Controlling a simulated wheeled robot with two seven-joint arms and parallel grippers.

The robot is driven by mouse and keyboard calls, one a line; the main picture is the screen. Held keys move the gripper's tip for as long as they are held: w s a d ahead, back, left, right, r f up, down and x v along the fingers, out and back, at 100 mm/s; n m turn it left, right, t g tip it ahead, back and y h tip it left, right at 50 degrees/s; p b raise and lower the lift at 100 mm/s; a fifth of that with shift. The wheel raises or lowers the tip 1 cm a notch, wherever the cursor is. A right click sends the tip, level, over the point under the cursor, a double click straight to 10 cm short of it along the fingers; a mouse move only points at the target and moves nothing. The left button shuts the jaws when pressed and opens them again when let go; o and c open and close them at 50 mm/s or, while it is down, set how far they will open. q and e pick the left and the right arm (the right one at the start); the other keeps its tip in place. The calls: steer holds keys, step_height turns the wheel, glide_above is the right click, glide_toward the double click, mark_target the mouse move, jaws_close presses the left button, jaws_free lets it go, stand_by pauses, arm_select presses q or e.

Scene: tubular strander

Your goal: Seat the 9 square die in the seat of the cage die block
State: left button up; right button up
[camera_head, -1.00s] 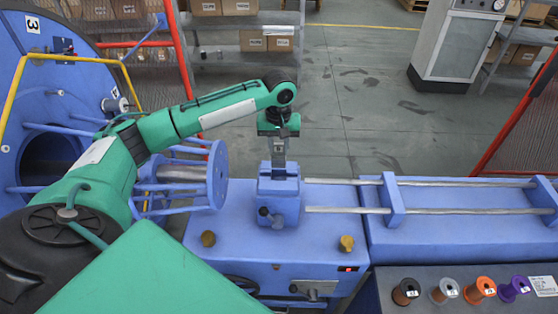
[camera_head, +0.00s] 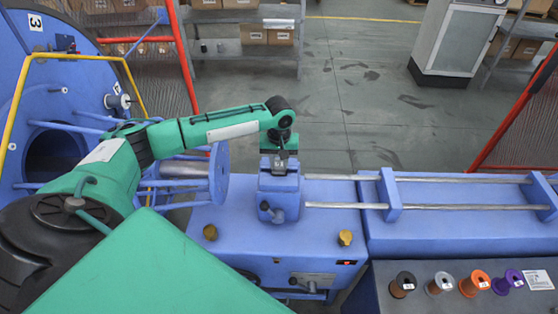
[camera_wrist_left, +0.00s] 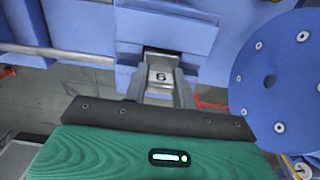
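The cage die block (camera_head: 279,190) is the blue block on the machine's blue top, with a notched upper part. In the left wrist view, the block (camera_wrist_left: 195,38) has a dark square opening, its seat (camera_wrist_left: 160,56). A small grey square die (camera_wrist_left: 160,77) lies between my left gripper's fingers, right beside that opening. Its digit reads like a 6 in this view, or a 9 the other way up. My left gripper (camera_head: 280,166) points down at the block's top and is shut on the die. Whether the die has entered the seat is unclear. My right gripper is out of view.
Two metal rods (camera_head: 460,207) run right from the block through a blue bracket (camera_head: 389,195). A blue flanged disc (camera_head: 219,174) stands just left of the block; it is close in the left wrist view (camera_wrist_left: 278,80). Several coloured spools (camera_head: 474,283) stand on a dark table.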

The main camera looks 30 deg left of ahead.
arm_select(q)
steer(key=o, duration=0.4)
steer(key=shift+o, duration=0.2)
steer(key=shift+r, duration=0.3)
step_height(320, 180, up, 12)
steer(key=b, duration=0.4)
steer(key=shift+f, duration=0.15)
